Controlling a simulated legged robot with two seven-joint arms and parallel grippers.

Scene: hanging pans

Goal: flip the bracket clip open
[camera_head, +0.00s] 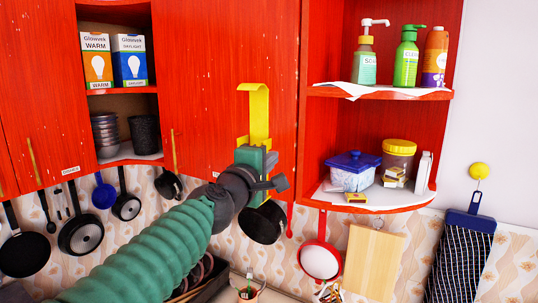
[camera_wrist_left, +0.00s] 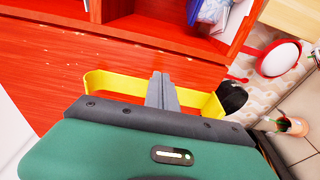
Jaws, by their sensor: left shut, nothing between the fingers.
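The yellow bracket clip (camera_head: 260,112) is a long strip with a hooked upper end, in front of the red cabinet face in the head view. My left gripper (camera_head: 257,158) is at its lower part and hides some of it. In the left wrist view the yellow clip (camera_wrist_left: 100,82) passes behind the grey fingers of my left gripper (camera_wrist_left: 162,88) and shows on both sides of them. The fingers are shut with nothing between them. Whether they touch the clip, and how its lower end is fixed, I cannot tell. My right gripper is in neither view.
A red shelf unit (camera_head: 375,92) with bottles and jars stands right of the clip. Red cabinet doors (camera_head: 215,70) are behind and left. Several pans, including a dark one (camera_head: 262,222) just below the gripper, hang on the tiled wall.

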